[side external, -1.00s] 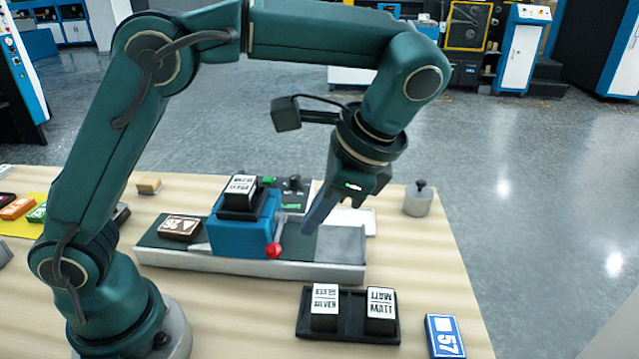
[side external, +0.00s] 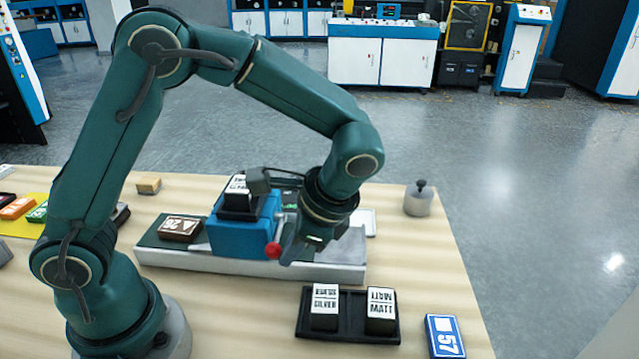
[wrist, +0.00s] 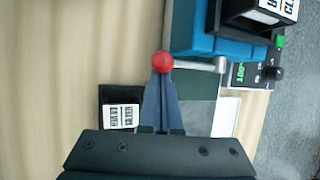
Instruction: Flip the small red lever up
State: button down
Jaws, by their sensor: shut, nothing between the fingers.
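The small lever is a red ball knob (side external: 273,250) on the near right side of the blue machine block (side external: 232,238). In the wrist view the red knob (wrist: 163,62) sits at the end of a pale rod, right at my fingertips. My gripper (side external: 290,258) is shut and empty, pointing down, its tips just right of the knob in the side view. In the wrist view my gripper (wrist: 160,80) meets the knob's lower edge; I cannot tell whether they touch.
A black tray (side external: 345,333) with two white-topped blocks lies in front. A grey weight (side external: 418,198) stands at the back right. A brown block (side external: 179,228) lies on the machine's left end.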

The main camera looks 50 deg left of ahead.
jog(key=shift+a+f, duration=0.1)
jog(key=shift+f, duration=0.05)
jog(key=shift+r+g+h, duration=0.35)
jog(key=shift+g+h, duration=0.05)
dwell(0.4)
jog(key=shift+w+a+r+m+g+h, duration=0.15)
jog(key=shift+r+g+h, duration=0.2)
jog(key=shift+r, duration=0.25)
jog(key=shift+w+a+r+m+g+h, duration=0.1)
jog(key=shift+r+m+g+h, duration=0.1)
jog(key=shift+r+g+h, duration=0.3)
jog(key=shift+w+a+r+m+g+h, duration=0.15)
jog(key=shift+r+h, duration=0.1)
jog(key=shift+r, duration=0.45)
jog(key=shift+r, duration=0.1)
jog(key=shift+r, duration=0.1)
jog(key=v, duration=0.5)
